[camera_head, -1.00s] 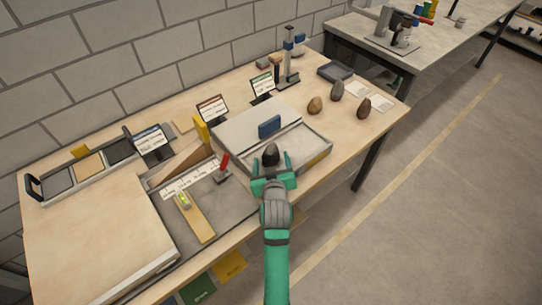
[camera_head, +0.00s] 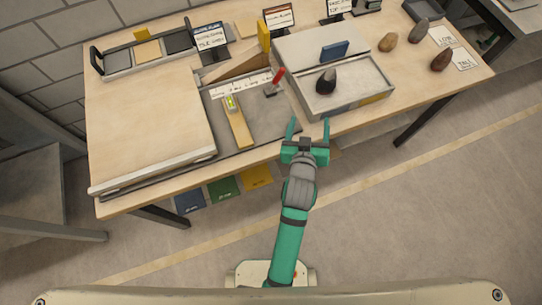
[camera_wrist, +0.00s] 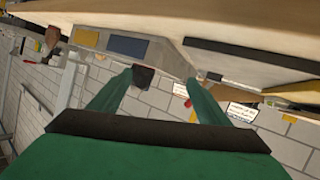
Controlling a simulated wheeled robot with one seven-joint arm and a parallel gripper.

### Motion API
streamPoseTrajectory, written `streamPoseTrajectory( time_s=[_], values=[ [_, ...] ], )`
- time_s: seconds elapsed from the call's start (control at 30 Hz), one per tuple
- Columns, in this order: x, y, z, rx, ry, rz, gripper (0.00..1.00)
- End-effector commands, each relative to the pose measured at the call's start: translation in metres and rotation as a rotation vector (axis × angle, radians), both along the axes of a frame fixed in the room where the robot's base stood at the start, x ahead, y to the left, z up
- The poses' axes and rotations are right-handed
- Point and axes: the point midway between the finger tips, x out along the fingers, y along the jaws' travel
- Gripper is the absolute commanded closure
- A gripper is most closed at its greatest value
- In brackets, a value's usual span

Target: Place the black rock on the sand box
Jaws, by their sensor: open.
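The black rock (camera_head: 326,80) stands upright inside the shallow grey sand box (camera_head: 352,106), near its left side, in the head view. My gripper (camera_head: 308,122) is open and empty at the table's front edge, in front of the box and apart from the rock. In the wrist view my two green fingers (camera_wrist: 160,78) are spread. A dark shape (camera_wrist: 145,77) shows near the left fingertip and appears to be the rock beyond the fingers; its distance is hard to judge there.
A red-handled lever (camera_head: 275,82) and a yellow level strip (camera_head: 238,122) are left of the box. Brown and grey rocks (camera_head: 388,41) with label cards lie to the right. Free floor lies in front of the table.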

Motion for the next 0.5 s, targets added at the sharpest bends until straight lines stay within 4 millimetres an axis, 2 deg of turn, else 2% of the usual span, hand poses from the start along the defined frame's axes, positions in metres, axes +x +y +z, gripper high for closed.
streamPoseTrajectory(
  time_s=[0.03,0.2,0.5],
  values=[
    [-0.017,0.011,-0.011,0.006,0.001,0.012,0.29],
    [-0.066,0.038,-0.031,0.025,-0.024,0.040,0.29],
    [-0.158,0.082,-0.039,0.072,-0.069,0.097,0.29]
  ],
)
